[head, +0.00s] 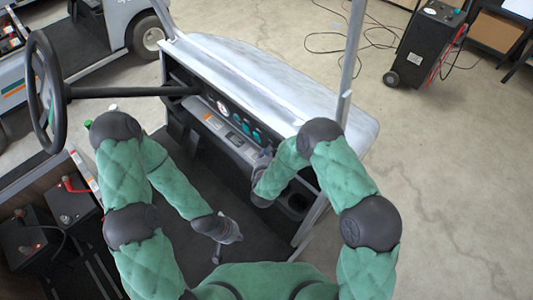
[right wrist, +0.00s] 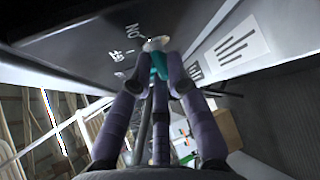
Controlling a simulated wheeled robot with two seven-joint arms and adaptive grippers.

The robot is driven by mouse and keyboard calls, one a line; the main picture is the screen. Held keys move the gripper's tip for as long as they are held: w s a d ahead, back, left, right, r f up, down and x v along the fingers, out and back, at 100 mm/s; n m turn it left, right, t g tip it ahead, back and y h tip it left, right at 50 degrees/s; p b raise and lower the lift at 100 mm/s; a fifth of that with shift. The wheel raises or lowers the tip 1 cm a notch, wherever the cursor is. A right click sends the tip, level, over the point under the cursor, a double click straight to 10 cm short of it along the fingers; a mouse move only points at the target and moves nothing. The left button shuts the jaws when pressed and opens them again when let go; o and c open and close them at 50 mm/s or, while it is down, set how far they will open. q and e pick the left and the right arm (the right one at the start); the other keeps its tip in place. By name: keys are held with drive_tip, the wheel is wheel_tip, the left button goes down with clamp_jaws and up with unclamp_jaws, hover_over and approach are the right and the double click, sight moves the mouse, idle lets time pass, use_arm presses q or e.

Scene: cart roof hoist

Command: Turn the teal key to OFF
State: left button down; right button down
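The teal key (right wrist: 158,65) stands in a silver lock (right wrist: 156,44) on a dark panel in the right wrist view. I cannot tell whether the fingertips press on the key. White lettering, upside down, lies beside the lock and reads ON. In the head view my right gripper (head: 266,153) is at the cart's dashboard (head: 230,138), and the key is hidden there. My left gripper (head: 219,254) hangs low over the dark cart floor, away from the dashboard; its fingers are unclear.
The steering wheel (head: 45,92) and its column stand at the left of the dashboard. A roof post (head: 349,62) rises at the right. Teal-faced gauges (head: 242,123) sit in the dashboard. Batteries (head: 75,206) lie at lower left. A wheeled charger (head: 425,45) stands on the floor at upper right.

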idle(0.3)
drive_tip(key=shift+w+a+r+n+g+h+p, duration=0.15)
drive_tip(key=shift+n+g+h+p, duration=0.15)
drive_tip(key=shift+g, duration=0.2)
drive_tip(key=shift+a+r+n+g+h+p, duration=0.1)
drive_tip(key=shift+r+n+g+h, duration=0.1)
drive_tip(key=shift+n+g, duration=0.25)
drive_tip(key=shift+w+a+n+g+h+p, duration=0.2)
drive_tip(key=shift+n+g+h+p, duration=0.65)
drive_tip(key=shift+g, duration=0.3)
drive_tip(key=shift+w+a+n+g+h+p, duration=0.15)
drive_tip(key=shift+n+g+h+p, duration=0.55)
drive_tip(key=shift+g, duration=0.3)
drive_tip(key=shift+w+f+n+g+h, duration=0.15)
drive_tip(key=shift+n+g+h, duration=0.25)
drive_tip(key=shift+g+h, duration=0.25)
drive_tip(key=c, duration=1.5)
unclamp_jaws()
